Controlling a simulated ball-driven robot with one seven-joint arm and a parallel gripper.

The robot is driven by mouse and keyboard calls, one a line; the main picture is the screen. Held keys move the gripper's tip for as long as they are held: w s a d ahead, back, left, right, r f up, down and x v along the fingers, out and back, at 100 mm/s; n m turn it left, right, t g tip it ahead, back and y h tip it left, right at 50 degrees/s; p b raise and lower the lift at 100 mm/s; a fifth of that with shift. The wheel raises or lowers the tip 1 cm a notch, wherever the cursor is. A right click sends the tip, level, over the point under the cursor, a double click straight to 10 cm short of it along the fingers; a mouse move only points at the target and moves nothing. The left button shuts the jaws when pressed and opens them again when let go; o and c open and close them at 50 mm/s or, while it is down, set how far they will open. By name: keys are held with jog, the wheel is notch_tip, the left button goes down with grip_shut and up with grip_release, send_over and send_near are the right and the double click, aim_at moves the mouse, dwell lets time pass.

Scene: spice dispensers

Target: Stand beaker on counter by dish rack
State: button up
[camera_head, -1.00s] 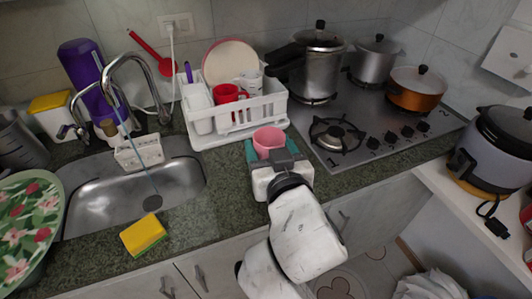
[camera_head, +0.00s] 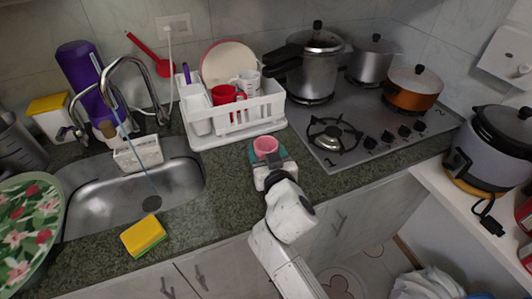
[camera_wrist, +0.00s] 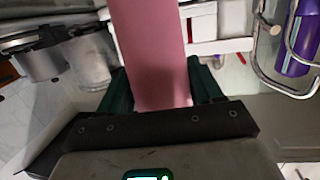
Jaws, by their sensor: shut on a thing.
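The pink beaker (camera_head: 265,144) is upright between the green fingers of my gripper (camera_head: 267,155), just in front of the white dish rack (camera_head: 238,125) toward its right end. My gripper is shut on it. In the wrist view the beaker (camera_wrist: 150,50) fills the top middle between the two green fingers of my gripper (camera_wrist: 160,92). The green granite counter (camera_head: 215,200) lies around and below it. The beaker's base is hidden by the gripper, so I cannot tell whether it touches the counter.
The rack holds a red mug (camera_head: 227,94), a white mug and a plate (camera_head: 229,62). The stove (camera_head: 365,125) with several pots is to the right. The sink (camera_head: 125,190) and a yellow sponge (camera_head: 143,236) are left. Counter left of my gripper is clear.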

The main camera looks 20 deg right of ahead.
jog(key=shift+f, duration=0.2)
jog(key=shift+f, duration=0.15)
jog(key=o, duration=1)
jog(key=shift+o, duration=0.2)
